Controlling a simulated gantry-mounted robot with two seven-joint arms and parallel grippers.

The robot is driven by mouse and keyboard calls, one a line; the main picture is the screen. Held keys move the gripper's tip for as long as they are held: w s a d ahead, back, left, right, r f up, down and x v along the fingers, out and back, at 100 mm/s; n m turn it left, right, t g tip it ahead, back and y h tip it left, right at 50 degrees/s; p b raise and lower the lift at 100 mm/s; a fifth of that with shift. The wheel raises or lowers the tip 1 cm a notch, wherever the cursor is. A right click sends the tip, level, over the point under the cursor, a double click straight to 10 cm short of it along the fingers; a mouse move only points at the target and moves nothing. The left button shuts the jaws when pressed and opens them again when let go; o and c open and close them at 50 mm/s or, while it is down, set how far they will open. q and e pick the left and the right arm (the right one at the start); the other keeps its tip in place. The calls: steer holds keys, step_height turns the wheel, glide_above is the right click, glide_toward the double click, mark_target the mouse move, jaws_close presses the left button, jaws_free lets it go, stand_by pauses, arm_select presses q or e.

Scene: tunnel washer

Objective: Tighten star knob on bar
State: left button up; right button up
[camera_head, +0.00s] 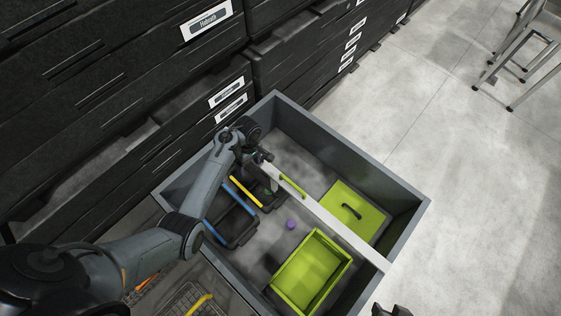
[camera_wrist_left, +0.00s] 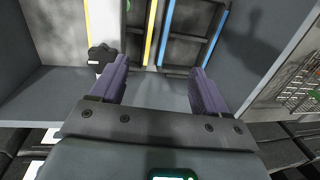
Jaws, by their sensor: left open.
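The white bar (camera_head: 335,222) spans the grey drawer from its back wall toward the front right. The black star knob (camera_wrist_left: 101,58) shows in the left wrist view at the near end of the bar (camera_wrist_left: 101,20), left of my left gripper. My left gripper (camera_wrist_left: 160,72) is open, with two purple fingers and nothing between them. The knob appears close to the left finger, and I cannot tell whether they touch. In the head view, my left arm reaches over the drawer's left wall, and its wrist hides most of the gripper and the knob.
The drawer (camera_head: 410,208) holds a lime bin (camera_head: 345,277), a lime lid with a black handle (camera_head: 372,212), a small purple ball (camera_head: 291,225) and black trays with blue and yellow edges (camera_head: 243,232). Black drawer cabinets stand behind. A dark part at the lower right edge is unclear.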

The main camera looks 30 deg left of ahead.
arm_select(q)
steer(key=w+a+r+t+b, duration=0.1)
steer(key=w+r, duration=0.4)
steer(key=w, duration=0.2)
steer(key=shift+t, duration=0.3)
step_height(320, 180, down, 10)
steer(key=shift+f+b, duration=0.2)
steer(key=shift+b, duration=1)
arm_select(e)
steer(key=f, duration=0.4)
steer(key=shift+s+a+f, duration=0.2)
steer(key=shift+a, duration=0.15)
arm_select(q)
steer(key=c, duration=1)
steer(key=shift+c, duration=0.2)
arm_select(e)
steer(key=shift+a, duration=0.15)
